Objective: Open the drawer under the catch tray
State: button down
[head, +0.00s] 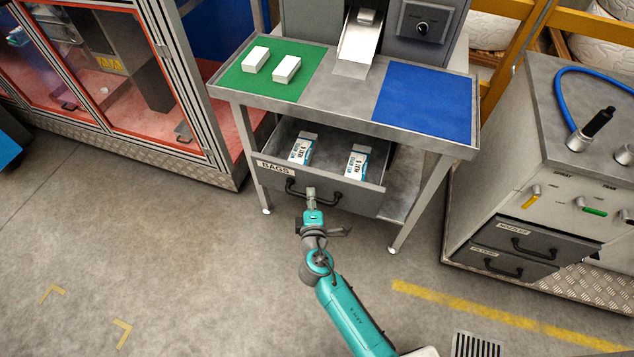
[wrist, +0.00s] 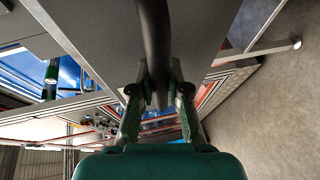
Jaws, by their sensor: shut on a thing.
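The drawer (head: 339,193) labelled BAGS hangs under the grey table that carries the catch tray (head: 352,112). It is pulled out, and its inside shows. Two white and blue packets, a left one (head: 301,150) and a right one (head: 356,163), lie in it. The black bar handle (head: 330,202) runs across the drawer front. My gripper (head: 311,194) is at the handle's left part. In the wrist view my gripper (wrist: 158,95) has its fingers closed on both sides of the dark handle bar (wrist: 154,40). The fingertips are partly hidden in the head view.
A green mat (head: 268,84) with two white boxes and a blue mat (head: 425,102) lie on the table top. A grey cabinet (head: 510,190) with two drawers stands at right. A glazed enclosure (head: 150,100) stands at left. The floor in front is clear.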

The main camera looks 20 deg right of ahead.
jog(key=s+a, duration=0.4)
jog(key=s, duration=0.2)
jog(key=shift+a, duration=0.15)
jog(key=c, duration=1.1)
grip_release()
jog(key=shift+c, duration=0.2)
jog(key=shift+w, duration=0.1)
jog(key=v, duration=1.2)
jog(key=shift+f, duration=0.1)
